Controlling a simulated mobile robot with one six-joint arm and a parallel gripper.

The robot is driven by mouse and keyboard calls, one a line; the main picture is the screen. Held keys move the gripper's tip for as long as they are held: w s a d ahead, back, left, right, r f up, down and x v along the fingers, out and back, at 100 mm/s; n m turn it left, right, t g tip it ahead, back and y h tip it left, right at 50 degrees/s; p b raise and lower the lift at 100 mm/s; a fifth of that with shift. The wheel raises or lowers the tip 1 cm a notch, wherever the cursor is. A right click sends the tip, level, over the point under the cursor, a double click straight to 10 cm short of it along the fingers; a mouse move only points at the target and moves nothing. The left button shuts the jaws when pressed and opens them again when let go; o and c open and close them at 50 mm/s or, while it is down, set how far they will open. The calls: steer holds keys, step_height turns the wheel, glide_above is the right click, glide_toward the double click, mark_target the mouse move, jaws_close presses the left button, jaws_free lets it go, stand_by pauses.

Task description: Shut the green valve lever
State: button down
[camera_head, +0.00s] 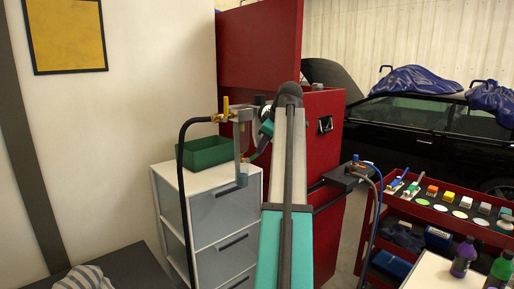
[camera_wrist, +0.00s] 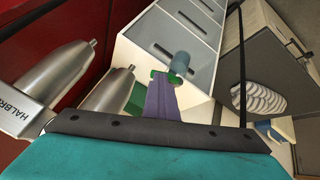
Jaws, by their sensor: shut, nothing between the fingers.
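A small green piece, apparently the valve lever (camera_wrist: 156,74), shows in the wrist view just beyond my fingertips, beside a blue-grey cylinder (camera_wrist: 181,62). My gripper (camera_wrist: 161,83) is shut and empty, with its tips at or very near the green piece; I cannot tell whether they touch. The blue-grey cylinder also shows in the head view (camera_head: 242,179), low on the wall unit.
A yellow lever (camera_head: 225,104) stands upright on the unit. A green bin (camera_head: 204,151) sits on the white drawer cabinet (camera_head: 166,172). A black hose (camera_head: 183,190) hangs in front. A red cart (camera_head: 412,210) stands right.

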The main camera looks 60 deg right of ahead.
steer(key=shift+d+f, duration=0.45)
steer(key=shift+d, duration=0.1)
steer(key=shift+a, duration=0.15)
steer(key=shift+w+a+f, duration=0.1)
steer(key=shift+a+f, duration=0.15)
steer(key=shift+a, duration=0.35)
steer(key=shift+r, duration=0.1)
